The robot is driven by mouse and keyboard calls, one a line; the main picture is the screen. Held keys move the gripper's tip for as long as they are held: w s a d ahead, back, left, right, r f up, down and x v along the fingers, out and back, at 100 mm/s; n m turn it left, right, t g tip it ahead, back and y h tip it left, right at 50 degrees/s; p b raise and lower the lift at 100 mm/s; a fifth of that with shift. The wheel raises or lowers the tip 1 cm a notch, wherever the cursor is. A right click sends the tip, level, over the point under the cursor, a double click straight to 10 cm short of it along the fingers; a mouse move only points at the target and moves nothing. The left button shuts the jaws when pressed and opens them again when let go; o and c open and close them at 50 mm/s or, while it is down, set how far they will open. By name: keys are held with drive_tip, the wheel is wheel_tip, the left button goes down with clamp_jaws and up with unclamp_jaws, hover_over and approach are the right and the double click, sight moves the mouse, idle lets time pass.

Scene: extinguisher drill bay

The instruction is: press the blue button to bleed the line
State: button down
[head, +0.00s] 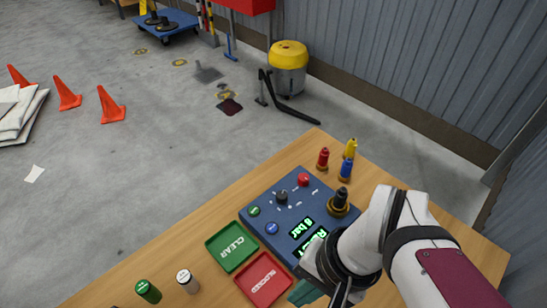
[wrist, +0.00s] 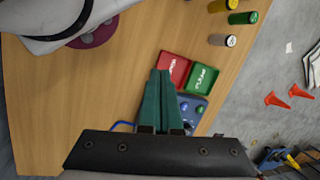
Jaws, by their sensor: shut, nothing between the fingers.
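A dark blue control panel (head: 264,186) lies on the wooden table (head: 188,237). Its blue button (head: 272,228) is near the left front edge, beside a green button (head: 254,210). A red button (head: 303,180) and a black knob (head: 281,195) are farther back. Two lit green displays show, one reading "8 bar" or "0 bar". In the wrist view the panel (wrist: 203,101) is partly hidden by my gripper; the blue button (wrist: 184,106) shows just right of the fingers. My gripper (wrist: 160,73) has green fingers, shut and empty. In the head view its fingers (head: 303,293) are near the red tray, apart from the blue button.
A green CLEAR tray (head: 232,245) and a red BLOCKED tray (head: 263,280) stand in front of the panel. Green (head: 148,291) and white (head: 187,281) cylinders stand left. My arm covers the panel's right side.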

drive_tip(key=w+a+m+y, duration=0.2)
drive_tip(key=w+a+y, duration=0.1)
drive_tip(key=w+a, duration=0.3)
drive_tip(key=m+t+y, duration=0.1)
drive_tip(key=m+t, duration=0.4)
drive_tip(key=m, duration=0.3)
hover_over(276, 229)
wheel_tip(276, 229, down, 7)
drive_tip(key=shift+f, duration=4.4)
drive_tip(key=shift+f, duration=0.4)
